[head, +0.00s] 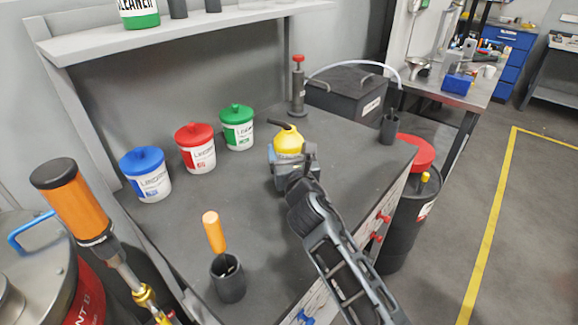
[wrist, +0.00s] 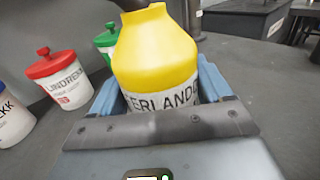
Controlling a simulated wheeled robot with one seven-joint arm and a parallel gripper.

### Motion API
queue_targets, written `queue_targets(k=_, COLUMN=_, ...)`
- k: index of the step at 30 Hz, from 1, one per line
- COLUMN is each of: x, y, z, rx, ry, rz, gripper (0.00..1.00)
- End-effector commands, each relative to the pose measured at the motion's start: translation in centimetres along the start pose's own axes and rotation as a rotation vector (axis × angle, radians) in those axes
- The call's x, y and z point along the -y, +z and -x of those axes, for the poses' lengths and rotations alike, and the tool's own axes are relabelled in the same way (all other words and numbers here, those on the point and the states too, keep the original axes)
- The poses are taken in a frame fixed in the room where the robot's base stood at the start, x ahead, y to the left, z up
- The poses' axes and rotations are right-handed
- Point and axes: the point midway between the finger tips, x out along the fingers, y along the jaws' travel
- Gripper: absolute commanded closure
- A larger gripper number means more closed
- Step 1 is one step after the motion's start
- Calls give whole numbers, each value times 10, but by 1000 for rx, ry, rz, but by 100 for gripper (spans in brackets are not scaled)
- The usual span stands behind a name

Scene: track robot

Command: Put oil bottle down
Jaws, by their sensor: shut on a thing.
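The oil bottle (head: 288,141) has a yellow top and a dark spout, and is over the right part of the dark workbench (head: 240,215) in the head view. My gripper (head: 292,170) is shut on its lower body. In the wrist view the yellow bottle (wrist: 155,50) stands upright between the blue fingers (wrist: 160,100), with a white label reading "ERLAND". The bottle's base is hidden by my gripper, so I cannot tell whether it touches the bench.
Blue (head: 146,175), red (head: 195,148) and green (head: 237,128) lidded tubs stand along the back left. A dark cup with an orange-handled tool (head: 228,280) is at the front. A black box (head: 350,92) and a red-topped pump (head: 298,88) stand behind. Bare bench lies left of the bottle.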

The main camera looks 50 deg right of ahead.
Motion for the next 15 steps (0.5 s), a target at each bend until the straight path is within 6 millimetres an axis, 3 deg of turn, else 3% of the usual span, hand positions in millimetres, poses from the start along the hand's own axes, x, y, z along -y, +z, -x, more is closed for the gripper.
queue_targets(k=1, x=1, y=-13, z=0, rx=-2, ry=-2, rz=1, gripper=72)
queue_targets(k=5, x=1, y=-26, z=0, rx=-1, ry=-2, rz=0, gripper=72)
queue_targets(k=15, x=0, y=-28, z=0, rx=0, ry=0, rz=0, gripper=72)
